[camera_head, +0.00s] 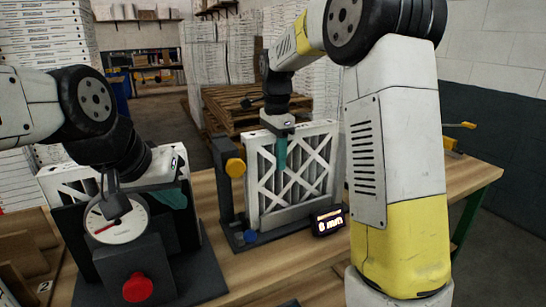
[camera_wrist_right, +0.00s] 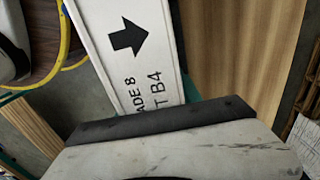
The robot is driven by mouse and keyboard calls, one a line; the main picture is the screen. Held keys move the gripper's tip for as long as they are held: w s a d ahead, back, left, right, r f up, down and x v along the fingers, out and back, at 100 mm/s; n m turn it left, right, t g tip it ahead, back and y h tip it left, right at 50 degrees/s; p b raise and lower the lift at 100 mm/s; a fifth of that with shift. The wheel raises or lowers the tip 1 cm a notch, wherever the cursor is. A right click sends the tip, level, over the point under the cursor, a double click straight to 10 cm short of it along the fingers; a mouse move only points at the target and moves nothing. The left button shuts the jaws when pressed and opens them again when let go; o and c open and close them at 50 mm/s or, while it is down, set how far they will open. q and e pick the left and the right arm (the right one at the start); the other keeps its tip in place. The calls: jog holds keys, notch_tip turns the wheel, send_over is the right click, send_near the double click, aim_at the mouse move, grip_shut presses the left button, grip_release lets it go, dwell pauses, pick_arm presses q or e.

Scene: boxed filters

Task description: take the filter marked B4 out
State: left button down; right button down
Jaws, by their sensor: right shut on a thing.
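A white-framed pleated filter with a lattice face (camera_head: 292,175) stands upright in a dark fixture (camera_head: 226,190) on the bench. In the right wrist view its white edge (camera_wrist_right: 125,45) carries a black arrow and lettering ending in "B4". My right gripper (camera_head: 281,150) is shut on this filter's top edge, one teal finger lying against the lattice face. My left gripper (camera_head: 172,196) is at a second white-framed filter (camera_head: 70,180) in the gauge stand at left; its teal finger shows, but the stand and arm hide its grip.
The gauge stand has a round dial (camera_head: 117,222) and a red button (camera_head: 137,288). The dark fixture has a yellow knob (camera_head: 235,167), a blue knob (camera_head: 250,237) and a small display (camera_head: 328,221) reading 0 mm. Pallets (camera_head: 235,105) stand behind.

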jog(key=shift+a+r, duration=0.1)
jog(key=shift+a, duration=0.1)
dwell(0.5)
jog(key=c, duration=1.1)
grip_release()
jog(key=shift+c, duration=0.2)
jog(key=shift+r, duration=3.4)
jog(key=o, duration=0.5)
jog(key=shift+o, duration=0.2)
jog(key=shift+r, duration=0.1)
